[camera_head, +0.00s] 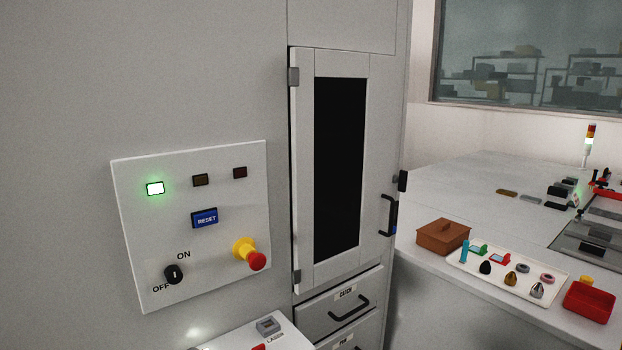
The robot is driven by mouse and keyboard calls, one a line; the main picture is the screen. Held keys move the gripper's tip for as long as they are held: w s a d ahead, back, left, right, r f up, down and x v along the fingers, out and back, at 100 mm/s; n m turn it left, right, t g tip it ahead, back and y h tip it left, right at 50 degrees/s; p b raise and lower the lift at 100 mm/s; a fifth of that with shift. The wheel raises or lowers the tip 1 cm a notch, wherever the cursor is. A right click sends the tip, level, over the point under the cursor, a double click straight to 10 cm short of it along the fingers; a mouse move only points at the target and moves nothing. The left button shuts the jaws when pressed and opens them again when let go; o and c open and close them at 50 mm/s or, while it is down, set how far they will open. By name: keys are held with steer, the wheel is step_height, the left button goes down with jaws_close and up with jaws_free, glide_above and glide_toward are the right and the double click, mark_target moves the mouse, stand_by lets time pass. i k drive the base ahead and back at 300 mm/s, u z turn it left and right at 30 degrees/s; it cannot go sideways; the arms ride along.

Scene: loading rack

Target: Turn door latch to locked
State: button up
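A tall grey cabinet door (378,100) with a dark window (340,165) stands at the middle of the head view. It has hinges on its left edge and looks shut, or nearly so. A black bar handle (386,215) is on its lower right side. A small black part (402,181) sticks out at the right edge, just above the handle; it may be the latch, but it is too small to tell which way it is turned. My gripper is not in view.
Left of the door is a panel (135,215) with a lit green lamp, RESET button, red stop knob and ON/OFF switch. Drawers (312,318) lie below the door. At right, a bench (440,170) holds a brown box (443,236), a white tray (462,262) and a red bin (590,302).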

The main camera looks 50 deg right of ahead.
mark_target(402, 180)
steer(key=u, duration=1.75)
steer(key=k, duration=2.4)
steer(key=z, duration=1.45)
steer(key=i, duration=0.4)
steer(key=z, duration=0.1)
